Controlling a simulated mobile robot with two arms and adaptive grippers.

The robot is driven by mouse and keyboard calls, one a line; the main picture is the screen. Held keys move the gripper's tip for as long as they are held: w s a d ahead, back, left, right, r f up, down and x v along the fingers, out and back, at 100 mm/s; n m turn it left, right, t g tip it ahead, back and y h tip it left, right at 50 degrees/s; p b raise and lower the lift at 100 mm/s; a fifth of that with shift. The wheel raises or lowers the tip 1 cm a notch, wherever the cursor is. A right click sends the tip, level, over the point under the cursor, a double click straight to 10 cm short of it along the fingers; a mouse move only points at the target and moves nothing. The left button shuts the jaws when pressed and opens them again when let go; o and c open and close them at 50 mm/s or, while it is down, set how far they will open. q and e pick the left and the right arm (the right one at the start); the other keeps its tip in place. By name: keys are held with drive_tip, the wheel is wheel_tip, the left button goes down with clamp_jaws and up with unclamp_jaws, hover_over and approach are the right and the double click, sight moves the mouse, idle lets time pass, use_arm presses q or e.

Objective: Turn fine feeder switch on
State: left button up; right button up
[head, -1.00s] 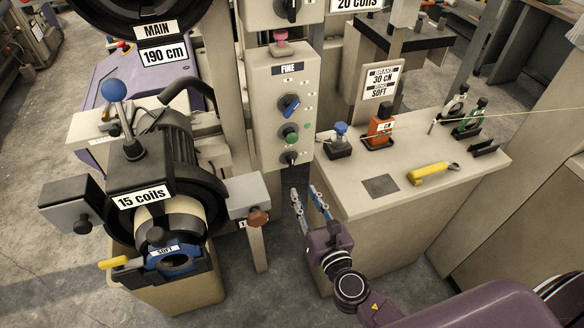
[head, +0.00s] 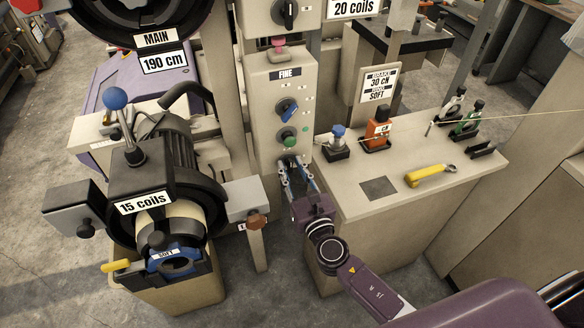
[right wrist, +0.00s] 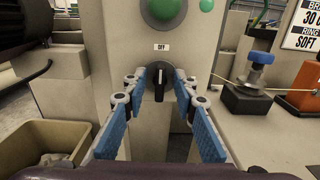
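The beige control box labelled FINE (head: 265,125) stands in the middle of the head view. My right gripper (head: 297,168) is open in front of the box's lower end. In the wrist view its blue-padded fingertips (right wrist: 159,90) are either side of the knob, apart from it. The fingers partly cover the knob in the head view. My left gripper is out of view.
Right of the box, a beige counter (head: 345,190) holds a blue-topped tensioner (head: 338,142), an orange device (head: 378,130) and a yellow-handled tool (head: 430,175). A feeder labelled 15 coils (head: 145,203) stands left. A thin thread crosses above the counter.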

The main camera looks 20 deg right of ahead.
clamp_jaws()
drive_tip(key=shift+f+m, duration=0.1)
drive_tip(key=shift+m, duration=0.2)
drive_tip(key=m+b, duration=0.2)
drive_tip(key=m, duration=0.1)
drive_tip(key=shift+m, duration=0.3)
drive_tip(key=m+b, duration=0.2)
drive_tip(key=m, duration=0.2)
drive_tip(key=shift+d+f, duration=0.1)
drive_tip(key=shift+d, duration=0.05)
drive_tip(key=shift+d+f+m+b, duration=0.1)
drive_tip(key=shift+m+b, duration=0.85)
drive_tip(key=shift+m, duration=3.85)
